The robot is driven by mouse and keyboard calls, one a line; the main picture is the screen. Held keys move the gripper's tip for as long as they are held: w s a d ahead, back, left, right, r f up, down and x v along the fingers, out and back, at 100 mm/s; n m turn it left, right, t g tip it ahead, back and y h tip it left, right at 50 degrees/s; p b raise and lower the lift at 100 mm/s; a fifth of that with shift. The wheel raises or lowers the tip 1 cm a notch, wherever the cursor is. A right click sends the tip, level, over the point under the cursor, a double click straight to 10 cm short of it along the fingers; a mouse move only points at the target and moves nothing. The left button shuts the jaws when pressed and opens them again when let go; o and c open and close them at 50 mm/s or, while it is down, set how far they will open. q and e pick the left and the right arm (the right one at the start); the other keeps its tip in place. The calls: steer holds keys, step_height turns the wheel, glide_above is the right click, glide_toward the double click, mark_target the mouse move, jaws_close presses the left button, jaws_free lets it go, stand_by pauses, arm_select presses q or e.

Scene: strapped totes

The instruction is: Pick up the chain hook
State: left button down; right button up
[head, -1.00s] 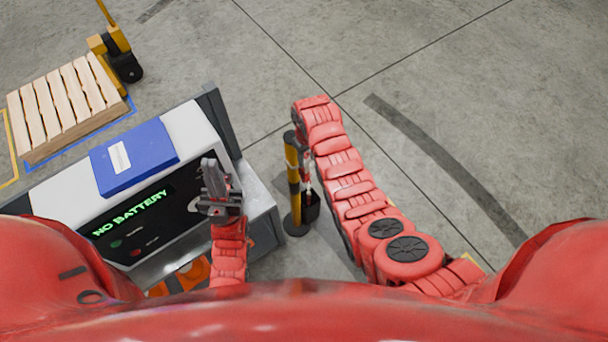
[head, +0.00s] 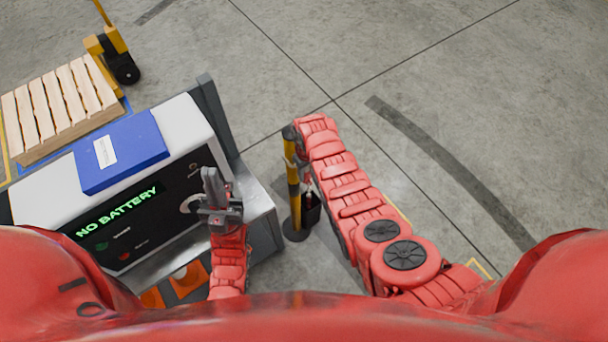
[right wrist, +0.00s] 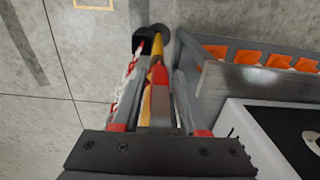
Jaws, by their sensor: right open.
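The yellow and black post (head: 293,190) stands right of the cabinet in the head view. A red and white chain (right wrist: 127,80) hangs beside it near a black holder (right wrist: 147,42). A red piece on the post (right wrist: 157,76) may be the chain hook; its shape is unclear. My right gripper (right wrist: 158,88) is open, with its fingers on either side of the post's upper part and the red piece; I cannot tell whether they touch. In the head view my arm mostly hides this gripper. My left gripper (head: 214,190) is over the cabinet's front; its finger gap is unclear.
The cabinet (head: 185,125) reads "NO BATTERY" and carries a blue box (head: 120,150). Orange parts (right wrist: 248,57) line a grey shelf close to the post. A wooden pallet (head: 60,110) and a yellow pallet jack (head: 112,55) stand at upper left. Floor beyond is clear.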

jaws_close()
steer(key=shift+r, duration=0.1)
